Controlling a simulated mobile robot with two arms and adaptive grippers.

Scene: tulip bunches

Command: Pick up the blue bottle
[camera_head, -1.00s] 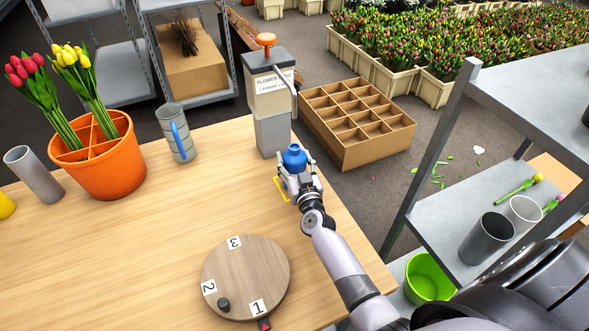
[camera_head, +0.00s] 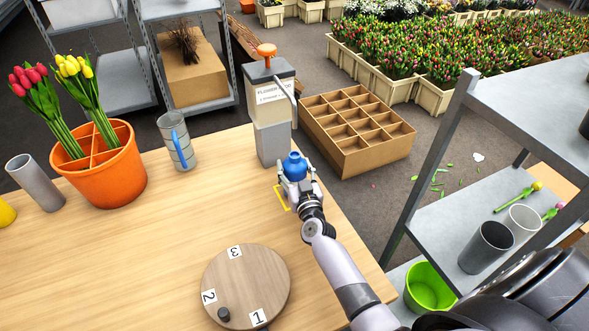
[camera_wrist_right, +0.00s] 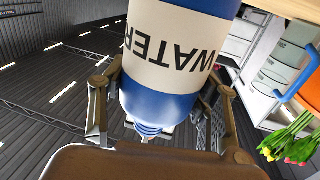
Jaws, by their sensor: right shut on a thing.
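The blue bottle (camera_head: 295,167) is near the table's far right edge in the head view, in front of the grey dispenser. In the right wrist view the blue bottle (camera_wrist_right: 165,60) shows a pale label reading WATER, upside down in the picture. My right gripper (camera_head: 298,185) is shut on the bottle, with one finger on each side of it; its fingers also flank the bottle in the wrist view (camera_wrist_right: 160,100). The bottle's lower part is hidden behind the gripper in the head view, so I cannot tell whether it touches the table. My left gripper is not in view.
The dispenser (camera_head: 272,110) with an orange knob stands just behind the bottle. A yellow outline (camera_head: 281,198) marks the table beside it. The table's middle is clear.

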